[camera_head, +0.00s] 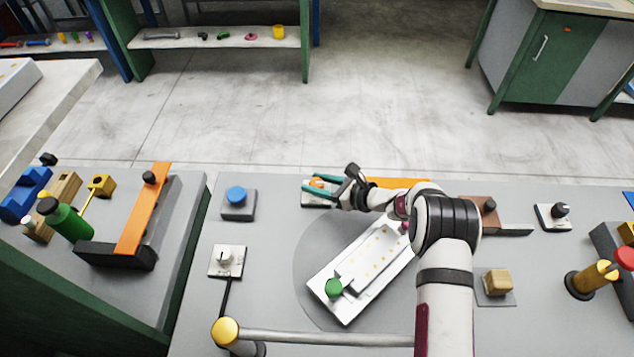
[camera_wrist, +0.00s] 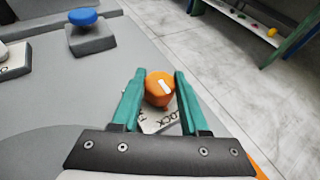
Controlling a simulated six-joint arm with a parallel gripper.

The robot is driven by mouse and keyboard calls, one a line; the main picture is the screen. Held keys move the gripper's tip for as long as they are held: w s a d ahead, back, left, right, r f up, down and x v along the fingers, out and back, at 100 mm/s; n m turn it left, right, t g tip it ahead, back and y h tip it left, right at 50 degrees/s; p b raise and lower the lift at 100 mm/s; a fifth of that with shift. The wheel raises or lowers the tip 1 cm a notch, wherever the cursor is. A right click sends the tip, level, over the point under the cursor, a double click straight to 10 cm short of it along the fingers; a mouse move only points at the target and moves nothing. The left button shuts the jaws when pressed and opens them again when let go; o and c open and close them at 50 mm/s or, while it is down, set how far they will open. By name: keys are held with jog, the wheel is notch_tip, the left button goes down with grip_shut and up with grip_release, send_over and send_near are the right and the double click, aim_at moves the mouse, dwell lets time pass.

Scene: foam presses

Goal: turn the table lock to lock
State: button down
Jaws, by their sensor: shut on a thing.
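The table lock is an orange knob (camera_wrist: 159,88) with a white mark on top, standing on a white plate (camera_wrist: 160,121) with partly hidden lettering that includes "LOCK". In the head view the knob (camera_head: 317,183) sits at the far edge of the table. My gripper (camera_wrist: 160,84) has its two teal fingers on either side of the knob, shut on it. My gripper also shows in the head view (camera_head: 310,187), reaching in from the right. Part of the plate is hidden by the fingers and the gripper body.
A blue button (camera_head: 236,195) on a grey box stands left of the lock. A white dial plate (camera_head: 226,261) is nearer. A white fixture with a green knob (camera_head: 334,288) lies on the round grey turntable (camera_head: 306,262). An orange bar (camera_head: 400,183) runs along the far edge.

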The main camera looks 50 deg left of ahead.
jog(key=shift+c, duration=2.1)
grip_release()
jog(key=v, duration=1.6)
jog(key=shift+a, duration=0.1)
